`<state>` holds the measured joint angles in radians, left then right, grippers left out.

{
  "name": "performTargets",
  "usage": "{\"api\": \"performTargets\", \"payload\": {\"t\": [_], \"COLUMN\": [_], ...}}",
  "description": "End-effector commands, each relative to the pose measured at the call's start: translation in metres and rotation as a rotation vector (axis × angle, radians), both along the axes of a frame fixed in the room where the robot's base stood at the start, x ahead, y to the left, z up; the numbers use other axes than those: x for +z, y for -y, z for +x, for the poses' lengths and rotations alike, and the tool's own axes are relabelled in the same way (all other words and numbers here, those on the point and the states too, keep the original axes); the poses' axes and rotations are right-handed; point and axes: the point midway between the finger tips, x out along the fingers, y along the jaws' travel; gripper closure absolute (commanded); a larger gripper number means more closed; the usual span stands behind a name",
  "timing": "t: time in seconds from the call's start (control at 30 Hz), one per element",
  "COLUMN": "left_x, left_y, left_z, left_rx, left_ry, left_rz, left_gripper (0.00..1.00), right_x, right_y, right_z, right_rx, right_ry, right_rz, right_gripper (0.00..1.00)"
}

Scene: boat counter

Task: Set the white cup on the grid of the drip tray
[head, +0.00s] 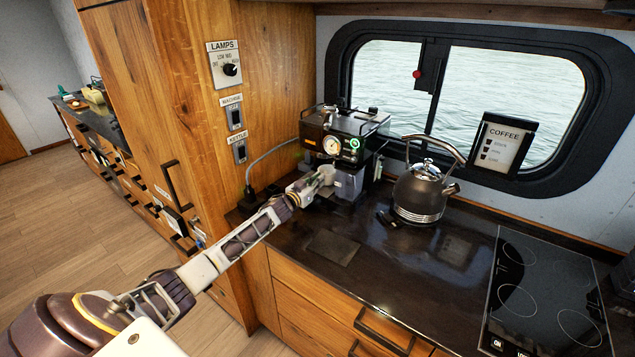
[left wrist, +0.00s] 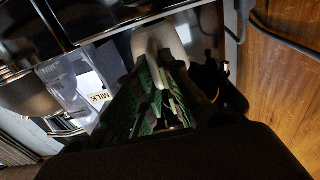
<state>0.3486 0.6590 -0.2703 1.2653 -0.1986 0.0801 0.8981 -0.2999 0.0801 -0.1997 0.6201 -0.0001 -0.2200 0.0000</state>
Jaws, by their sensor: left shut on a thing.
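My left gripper (head: 312,184) reaches in from the left to the front of the coffee machine (head: 345,137). It is shut on a small pale thing, the white cup (head: 327,174), at the machine's front. In the left wrist view the pale cup (left wrist: 160,42) shows beyond the green-padded fingers (left wrist: 160,95). The fingers hide part of the cup. The drip tray and its grid are not clearly seen; the arm and cup cover that area. I cannot tell whether the cup touches anything below. My right gripper is not in view.
A translucent container (head: 349,184) stands right of the cup; its label reads MILK in the left wrist view (left wrist: 94,88). A kettle (head: 419,194) stands further right, then a cooktop (head: 545,290). A wooden wall (head: 275,75) is close on the left. The front counter (head: 370,280) is mostly clear.

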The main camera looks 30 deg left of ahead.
Motion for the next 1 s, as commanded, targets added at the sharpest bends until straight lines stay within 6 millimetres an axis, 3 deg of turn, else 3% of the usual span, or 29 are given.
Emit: {"api": "performTargets", "payload": {"t": [0.57, 0.6, 0.77, 1.0], "left_x": [-0.0066, -0.0065, -0.0063, -0.0066], "left_y": [0.0001, 0.0001, 0.0001, 0.0000], "left_z": [0.0001, 0.0001, 0.0001, 0.0001], "left_rx": [0.000, 0.000, 0.000, 0.000], "left_ry": [0.001, 0.001, 0.001, 0.000], "left_rz": [-0.001, 0.000, 0.000, 0.000], "left_gripper": [1.00, 0.89, 0.69, 0.67], "right_x": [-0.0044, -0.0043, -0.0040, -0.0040], "right_y": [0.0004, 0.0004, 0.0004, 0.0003], "right_z": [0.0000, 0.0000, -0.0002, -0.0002], "right_rx": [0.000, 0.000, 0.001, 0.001], "right_ry": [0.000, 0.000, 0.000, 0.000], "right_rz": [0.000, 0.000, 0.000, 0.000], "right_gripper": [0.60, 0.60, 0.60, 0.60]}}
